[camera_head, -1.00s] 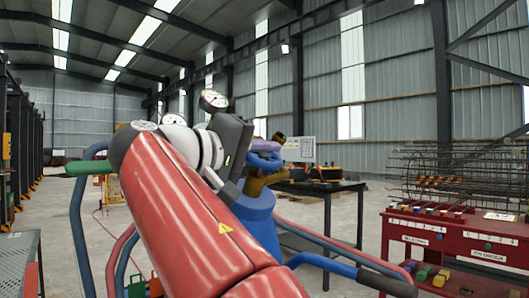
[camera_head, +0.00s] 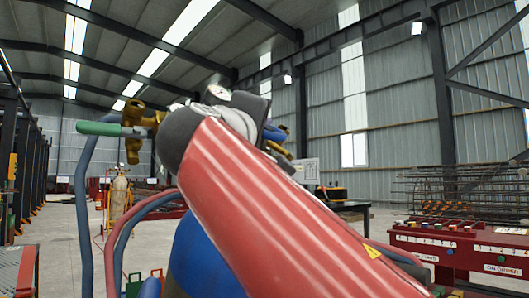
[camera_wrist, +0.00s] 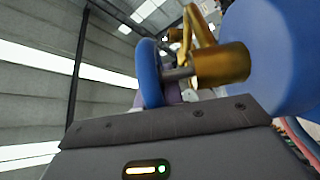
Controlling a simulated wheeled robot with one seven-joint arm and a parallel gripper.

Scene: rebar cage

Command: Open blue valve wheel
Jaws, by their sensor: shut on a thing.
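The blue valve wheel (camera_wrist: 150,76) stands edge-on in the wrist view, on a stem from a brass valve body (camera_wrist: 222,65). A large blue cylinder (camera_wrist: 275,50) is to the right of it. My gripper (camera_wrist: 165,112) fills the bottom of the wrist view as a dark grey body, shut on the wheel's near rim; its fingertips are mostly hidden. In the head view, a little of the blue wheel (camera_head: 277,134) shows past my gripper, and my red arm covers most of the valve. The blue cylinder (camera_head: 200,255) shows below my arm.
A dark table (camera_head: 350,207) is behind my arm. A red bench (camera_head: 460,250) stands at the right before a rebar cage (camera_head: 460,190). Open floor lies at the left.

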